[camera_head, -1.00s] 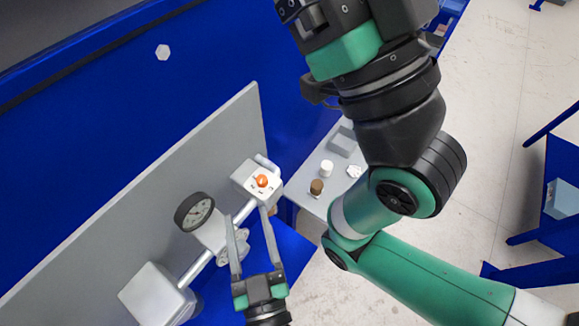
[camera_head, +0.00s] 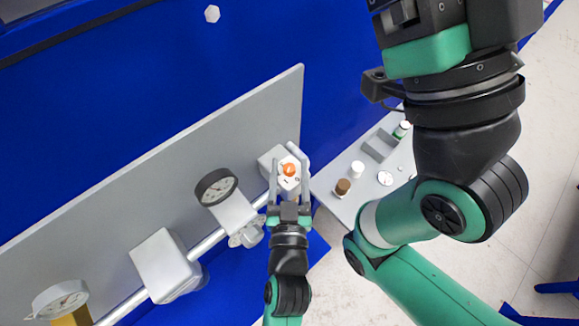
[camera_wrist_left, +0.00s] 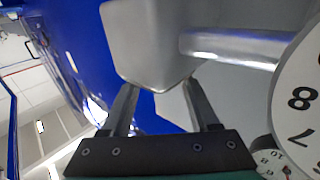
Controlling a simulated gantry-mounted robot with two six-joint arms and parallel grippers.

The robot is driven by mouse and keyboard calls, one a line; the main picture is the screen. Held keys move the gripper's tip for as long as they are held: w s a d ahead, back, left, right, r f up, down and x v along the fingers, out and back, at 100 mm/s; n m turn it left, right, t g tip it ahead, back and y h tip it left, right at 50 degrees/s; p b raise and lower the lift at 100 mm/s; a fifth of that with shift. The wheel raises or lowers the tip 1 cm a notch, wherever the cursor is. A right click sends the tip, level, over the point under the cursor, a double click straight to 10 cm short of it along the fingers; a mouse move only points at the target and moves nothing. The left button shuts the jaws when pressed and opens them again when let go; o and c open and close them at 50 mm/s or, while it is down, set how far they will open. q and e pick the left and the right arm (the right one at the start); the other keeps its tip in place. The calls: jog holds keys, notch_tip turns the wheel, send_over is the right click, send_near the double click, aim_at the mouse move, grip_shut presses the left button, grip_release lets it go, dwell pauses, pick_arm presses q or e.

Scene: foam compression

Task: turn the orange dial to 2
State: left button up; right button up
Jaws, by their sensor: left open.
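The orange dial (camera_head: 288,169) sits on the face of a small white box (camera_head: 277,158) at the right end of a pipe, in front of a grey panel. Small marks on the face around it are too small to read. My left gripper (camera_head: 289,164) is open, with one finger on each side of the dial as seen from the head; contact cannot be told. In the left wrist view the open fingers (camera_wrist_left: 163,90) reach toward a pale box (camera_wrist_left: 150,40), and the dial is not visible there. My right arm fills the upper right of the head view; its gripper is out of frame.
A dark-rimmed gauge (camera_head: 216,187), a valve (camera_head: 246,234), a larger white box (camera_head: 164,265) and another gauge (camera_head: 61,299) line the pipe (camera_head: 208,243). A small side table (camera_head: 347,207) holds a brown-topped item (camera_head: 342,187), a white one (camera_head: 357,168) and a grey tray (camera_head: 380,145).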

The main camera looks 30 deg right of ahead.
pick_arm(q)
jog(key=shift+w+d, duration=0.1)
jog(key=shift+w, duration=0.05)
grip_shut()
jog(key=m+g+h+p, duration=0.1)
jog(key=p, duration=0.4)
jog(key=shift+r+h, duration=0.15)
jog(key=shift+h, duration=0.15)
jog(key=shift+m+p, duration=0.3)
jog(key=shift+p, duration=0.1)
jog(key=shift+f, duration=0.25)
